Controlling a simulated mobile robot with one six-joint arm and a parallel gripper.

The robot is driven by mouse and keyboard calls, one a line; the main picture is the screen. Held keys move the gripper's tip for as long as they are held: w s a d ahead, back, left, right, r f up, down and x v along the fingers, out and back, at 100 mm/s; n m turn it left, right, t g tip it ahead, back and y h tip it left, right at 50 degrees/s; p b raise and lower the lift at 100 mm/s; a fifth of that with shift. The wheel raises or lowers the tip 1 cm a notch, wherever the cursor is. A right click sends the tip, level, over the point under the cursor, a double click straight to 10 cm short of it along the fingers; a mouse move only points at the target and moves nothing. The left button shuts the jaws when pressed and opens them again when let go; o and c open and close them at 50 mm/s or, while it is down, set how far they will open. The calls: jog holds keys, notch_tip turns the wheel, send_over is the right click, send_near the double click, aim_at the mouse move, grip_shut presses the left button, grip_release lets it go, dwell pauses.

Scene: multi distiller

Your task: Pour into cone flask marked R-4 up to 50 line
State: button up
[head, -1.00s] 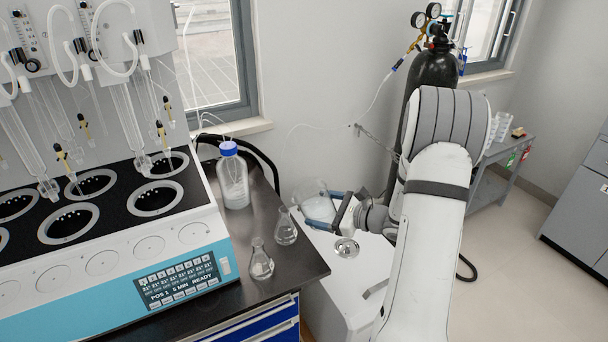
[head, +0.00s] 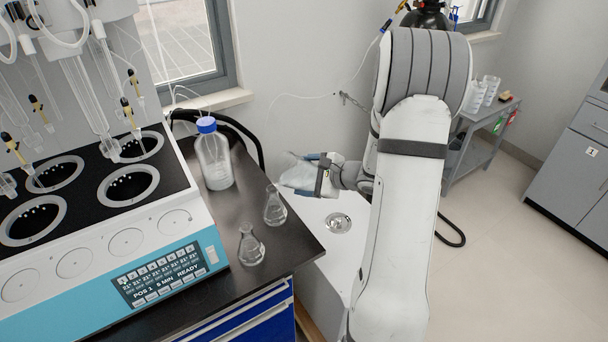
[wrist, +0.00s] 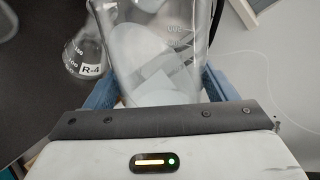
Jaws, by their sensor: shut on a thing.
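My gripper (head: 312,178) is shut on a clear glass beaker (wrist: 155,50), its blue fingers on either side. The beaker has white graduation marks and fills the middle of the wrist view; a whitish content seems to show through the glass, but its level is unclear. In the head view the beaker (head: 297,178) is held right of the bench edge. The flask marked R-4 (wrist: 88,55) stands left of the beaker in the wrist view. Two cone flasks stand upright on the dark bench in the head view, a rear one (head: 274,207) and a front one (head: 250,246); their labels are unreadable there.
A blue-capped bottle (head: 213,158) stands behind the flasks. The distiller (head: 110,230) takes up the left. The dark bench (head: 292,240) ends just right of the flasks, beside a white unit with a round metal fitting (head: 338,223).

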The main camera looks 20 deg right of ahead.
jog(key=shift+d+r+h+b, duration=0.1)
jog(key=shift+r+h+b, duration=0.15)
jog(key=shift+b, duration=0.3)
jog(key=shift+r+n+b, duration=0.15)
jog(key=shift+n+b, duration=0.15)
dwell(0.3)
jog(key=shift+s+r+h, duration=0.1)
jog(key=shift+r+h, duration=0.1)
jog(key=shift+h, duration=0.15)
jog(key=shift+r+n+b, duration=0.25)
jog(key=shift+n+b, duration=0.05)
jog(key=shift+b, duration=0.3)
jog(key=shift+b, duration=1.15)
dwell(0.4)
jog(key=shift+r+h+b, duration=0.2)
jog(key=shift+h+b, duration=0.1)
jog(key=shift+b, duration=1.35)
dwell(1.2)
jog(key=shift+f+b, duration=0.1)
jog(key=shift+b, duration=0.55)
dwell(0.8)
